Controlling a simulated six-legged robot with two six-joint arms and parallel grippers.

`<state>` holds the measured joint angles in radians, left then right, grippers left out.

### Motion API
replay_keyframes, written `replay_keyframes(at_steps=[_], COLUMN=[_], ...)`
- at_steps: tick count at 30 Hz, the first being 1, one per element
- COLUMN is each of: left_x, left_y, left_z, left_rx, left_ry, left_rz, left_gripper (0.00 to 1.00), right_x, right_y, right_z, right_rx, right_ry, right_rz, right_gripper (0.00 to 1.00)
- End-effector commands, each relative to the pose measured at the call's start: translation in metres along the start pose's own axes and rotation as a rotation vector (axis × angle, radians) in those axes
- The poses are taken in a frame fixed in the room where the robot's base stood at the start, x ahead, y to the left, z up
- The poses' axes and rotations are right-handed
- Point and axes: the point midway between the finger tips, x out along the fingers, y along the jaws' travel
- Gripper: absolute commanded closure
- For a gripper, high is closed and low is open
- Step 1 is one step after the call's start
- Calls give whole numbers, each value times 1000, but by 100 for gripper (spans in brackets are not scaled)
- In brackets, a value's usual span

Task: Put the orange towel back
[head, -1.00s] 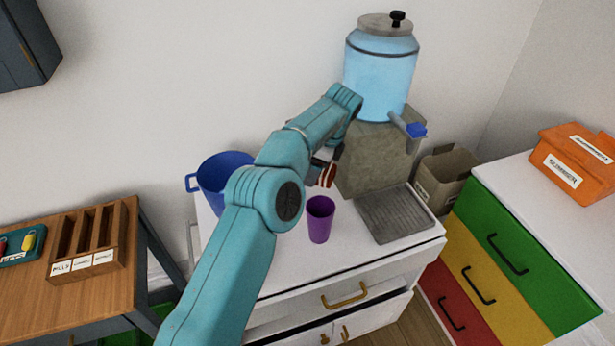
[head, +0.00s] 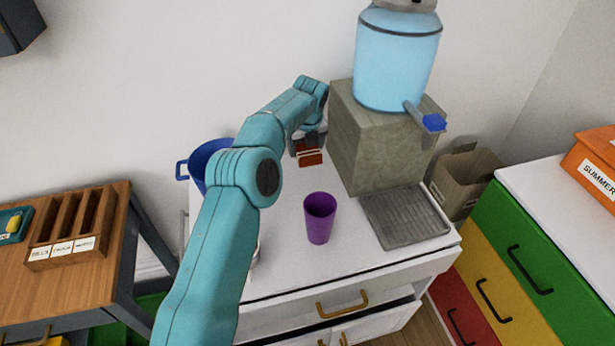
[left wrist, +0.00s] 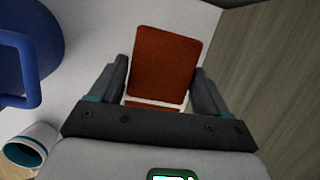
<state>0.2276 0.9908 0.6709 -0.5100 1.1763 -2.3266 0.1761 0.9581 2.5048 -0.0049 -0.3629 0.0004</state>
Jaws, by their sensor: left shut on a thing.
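The orange towel (head: 311,159) is a small folded rust-orange block with pale stripes. It is between the blue pot and the grey stand of the water dispenser, over the back of the white cabinet top (head: 285,270). My left gripper (head: 307,140) is shut on it, pointing down. In the left wrist view the towel (left wrist: 166,62) sits between the two dark fingers. I cannot tell whether the towel touches the cabinet top. My right gripper is not in view.
A purple cup (head: 319,218) stands in front of the towel. The blue pot (left wrist: 25,70) is left of it, and the dispenser stand (head: 385,145) is close on the right. A white cup with a teal band (left wrist: 38,143) stands near the pot. The cabinet's front is clear.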

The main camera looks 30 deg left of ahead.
Motion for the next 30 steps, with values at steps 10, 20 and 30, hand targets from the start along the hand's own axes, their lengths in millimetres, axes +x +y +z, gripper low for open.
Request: replay_keyframes(at_steps=[10,20,30], left_x=[47,89,94], left_y=[0,0,1], left_z=[-12,-23,-24], left_rx=[2,1,1], left_ry=[3,1,2], left_rz=[3,1,1], left_gripper=[54,54,54], right_x=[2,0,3], right_y=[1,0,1], right_z=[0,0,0], right_rx=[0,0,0], right_ry=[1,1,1], right_rz=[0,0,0], right_gripper=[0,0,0])
